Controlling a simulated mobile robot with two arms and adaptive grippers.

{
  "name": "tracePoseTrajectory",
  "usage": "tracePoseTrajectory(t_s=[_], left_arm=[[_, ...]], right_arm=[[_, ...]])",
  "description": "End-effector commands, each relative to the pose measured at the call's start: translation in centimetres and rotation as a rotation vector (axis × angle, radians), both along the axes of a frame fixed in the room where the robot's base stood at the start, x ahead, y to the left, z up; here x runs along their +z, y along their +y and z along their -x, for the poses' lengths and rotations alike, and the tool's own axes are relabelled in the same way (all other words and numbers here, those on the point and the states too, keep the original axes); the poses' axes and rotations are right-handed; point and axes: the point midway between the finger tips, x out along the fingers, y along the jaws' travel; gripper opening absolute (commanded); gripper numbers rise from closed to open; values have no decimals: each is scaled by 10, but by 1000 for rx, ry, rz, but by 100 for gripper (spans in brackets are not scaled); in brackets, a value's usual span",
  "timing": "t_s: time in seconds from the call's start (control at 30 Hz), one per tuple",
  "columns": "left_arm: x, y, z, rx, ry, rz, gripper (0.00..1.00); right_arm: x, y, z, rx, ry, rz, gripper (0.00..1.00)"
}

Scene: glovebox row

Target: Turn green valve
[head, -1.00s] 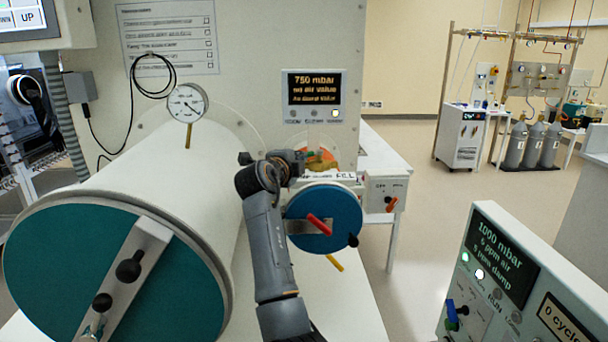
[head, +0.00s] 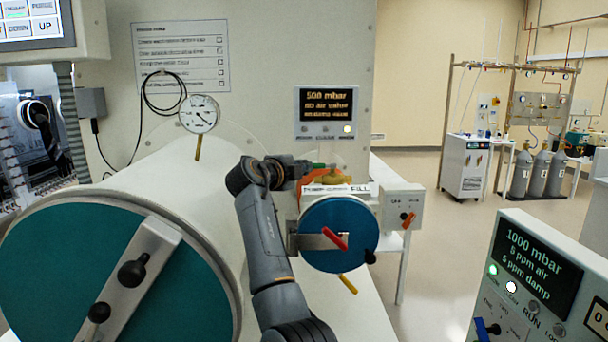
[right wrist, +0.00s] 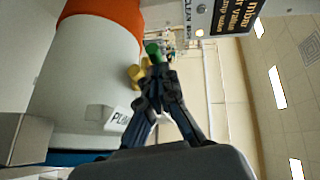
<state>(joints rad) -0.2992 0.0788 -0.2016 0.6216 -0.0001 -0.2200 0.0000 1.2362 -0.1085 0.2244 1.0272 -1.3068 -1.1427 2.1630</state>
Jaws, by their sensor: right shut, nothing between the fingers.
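The green valve shows as a small green handle (head: 319,166) above a brass body (head: 338,178), behind the small blue-doored chamber (head: 324,258). In the right wrist view the green handle (right wrist: 153,49) is just beyond my fingertips, with brass parts (right wrist: 138,74) beside it. My right gripper (head: 306,168) reaches in from the left at the handle's height. Its fingers (right wrist: 157,68) are shut with nothing between them. They look very close to the handle; I cannot tell whether they touch. My left gripper is not in view.
A large white cylinder with a teal door (head: 60,270) fills the left. A gauge (head: 199,114) stands on it. A wall display (head: 327,104) reads 500 mbar. A PUMP/FILL label (head: 337,189) is beside the valve. A control panel (head: 540,270) stands at the right.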

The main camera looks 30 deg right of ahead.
Motion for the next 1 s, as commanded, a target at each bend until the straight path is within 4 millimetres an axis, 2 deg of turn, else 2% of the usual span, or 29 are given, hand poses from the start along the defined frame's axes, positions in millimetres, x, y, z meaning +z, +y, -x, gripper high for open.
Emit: tracePoseTrajectory(t_s=[0.63, 0.77, 1.0], left_arm=[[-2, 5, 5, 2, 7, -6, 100], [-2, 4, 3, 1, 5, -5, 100], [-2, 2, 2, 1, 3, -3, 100]], right_arm=[[1, 4, 0, 5, -1, 2, 0], [3, 18, 8, 6, -3, 1, 0], [10, 62, 34, 7, -4, 0, 0]])
